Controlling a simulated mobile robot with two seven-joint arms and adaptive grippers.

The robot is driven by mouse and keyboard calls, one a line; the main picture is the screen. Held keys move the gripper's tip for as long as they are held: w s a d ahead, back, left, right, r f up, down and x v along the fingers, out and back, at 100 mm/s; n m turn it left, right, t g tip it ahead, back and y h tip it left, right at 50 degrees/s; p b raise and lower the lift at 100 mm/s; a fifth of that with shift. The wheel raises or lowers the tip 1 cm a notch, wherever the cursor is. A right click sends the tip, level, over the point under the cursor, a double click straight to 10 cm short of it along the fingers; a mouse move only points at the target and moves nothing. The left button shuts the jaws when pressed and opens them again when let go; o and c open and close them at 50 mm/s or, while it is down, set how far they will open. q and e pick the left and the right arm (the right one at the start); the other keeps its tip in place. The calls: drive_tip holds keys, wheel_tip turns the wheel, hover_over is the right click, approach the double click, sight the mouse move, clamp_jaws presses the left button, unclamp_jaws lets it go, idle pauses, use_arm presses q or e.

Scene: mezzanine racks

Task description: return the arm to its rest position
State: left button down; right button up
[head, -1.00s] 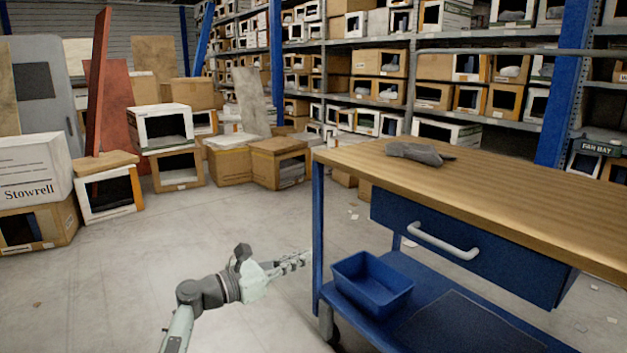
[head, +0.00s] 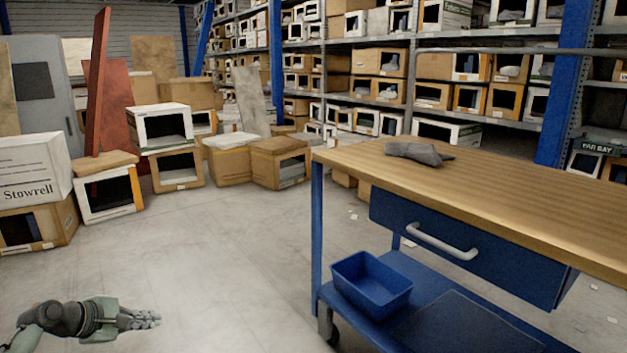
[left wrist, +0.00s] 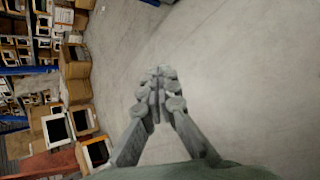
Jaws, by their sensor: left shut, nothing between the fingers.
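My left gripper (head: 150,319) is at the lower left of the head view, over the bare concrete floor and well to the left of the workbench. Its fingers point to the right. In the left wrist view the two fingers of my left gripper (left wrist: 158,88) meet at their tips, with nothing between them. My right gripper shows in neither view.
A blue workbench (head: 480,185) with a wooden top stands at right. A grey cloth-like item (head: 418,154) lies on it, and a blue bin (head: 371,284) sits on its lower shelf. Boxes (head: 107,190) line the back left. The floor between is clear.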

use_arm(q)
drive_tip(key=s+a+f+m+g+y, duration=0.2)
drive_tip(key=s+f+m+y, duration=0.1)
drive_tip(key=s+f+m, duration=0.4)
drive_tip(key=s+a+f+m+g+y, duration=0.2)
drive_tip(key=s+f+m, duration=0.2)
drive_tip(key=s+f, duration=0.55)
drive_tip(key=s+a+f+m+g+y, duration=0.1)
drive_tip(key=s+a+f+m+y, duration=0.1)
drive_tip(key=s+m, duration=0.5)
drive_tip(key=s+a+f+m+y, duration=0.25)
drive_tip(key=s+m, duration=0.35)
drive_tip(key=s, duration=0.3)
drive_tip(key=s+d+f+n+h, duration=0.1)
drive_tip(key=d+f+h, duration=0.1)
drive_tip(key=d, duration=0.7)
drive_tip(key=d+f+n+g+h, duration=0.1)
drive_tip(key=d+f+n, duration=0.1)
drive_tip(key=d, duration=0.7)
drive_tip(key=shift+s+d+f+h, duration=0.3)
drive_tip(key=shift+s+f+h, duration=0.05)
drive_tip(key=shift+s+f, duration=0.05)
